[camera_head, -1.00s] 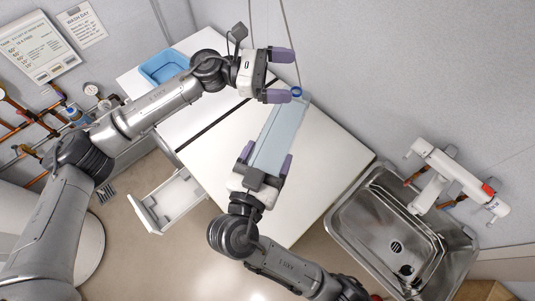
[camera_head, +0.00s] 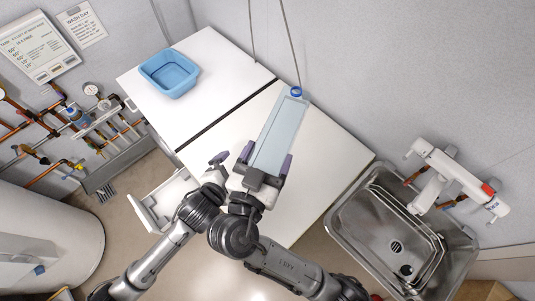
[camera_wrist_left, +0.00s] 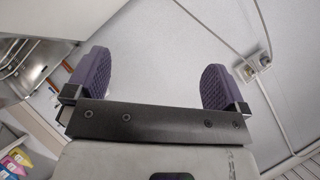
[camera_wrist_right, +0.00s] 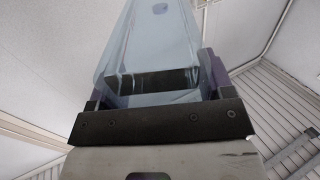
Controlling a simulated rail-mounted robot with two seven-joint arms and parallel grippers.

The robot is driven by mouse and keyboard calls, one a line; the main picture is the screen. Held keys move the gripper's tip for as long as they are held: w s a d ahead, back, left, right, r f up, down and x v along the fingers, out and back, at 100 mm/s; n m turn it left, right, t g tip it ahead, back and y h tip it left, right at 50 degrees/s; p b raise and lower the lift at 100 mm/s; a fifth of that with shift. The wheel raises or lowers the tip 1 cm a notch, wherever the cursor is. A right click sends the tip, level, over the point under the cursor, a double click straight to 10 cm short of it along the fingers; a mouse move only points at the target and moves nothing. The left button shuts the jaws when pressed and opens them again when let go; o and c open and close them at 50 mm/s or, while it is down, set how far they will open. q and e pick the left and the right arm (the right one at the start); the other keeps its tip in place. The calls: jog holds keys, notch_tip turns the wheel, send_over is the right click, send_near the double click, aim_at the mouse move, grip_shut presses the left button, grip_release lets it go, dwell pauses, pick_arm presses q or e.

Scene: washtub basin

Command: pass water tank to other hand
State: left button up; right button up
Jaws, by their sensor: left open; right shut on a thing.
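The water tank (camera_head: 279,138) is a long, flat, translucent light-blue container with a dark blue cap at its far end. My right gripper (camera_head: 266,165) is shut on its near end, with a purple finger on each side. The tank points away and slightly right, over the white machine tops. In the right wrist view the tank (camera_wrist_right: 155,45) stretches out ahead between the fingers. My left gripper (camera_head: 219,158) is beside and left of the right gripper, apart from the tank and partly hidden. In the left wrist view its purple fingers (camera_wrist_left: 155,85) are wide apart with nothing between them.
A blue basin (camera_head: 169,74) stands on the far-left white top. A pulled-out white drawer (camera_head: 165,200) is below the machine front. A steel sink (camera_head: 397,240) with a white tap unit (camera_head: 456,180) is at right. Pipes (camera_head: 70,125) run along the left wall.

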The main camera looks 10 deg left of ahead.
pick_arm(q)
jog(key=s+a+f+n+g, duration=0.1)
jog(key=s+f+n+g, duration=0.1)
jog(key=s, duration=0.5)
jog(key=s+a+f+n+g+y, duration=0.1)
jog(key=s+a+f+n+g, duration=0.1)
jog(key=s+n, duration=0.3)
jog(key=s+a+f+n+g+y, duration=0.1)
jog(key=s+n+g, duration=0.3)
jog(key=s, duration=0.6)
jog(key=shift+a+f, duration=0.7)
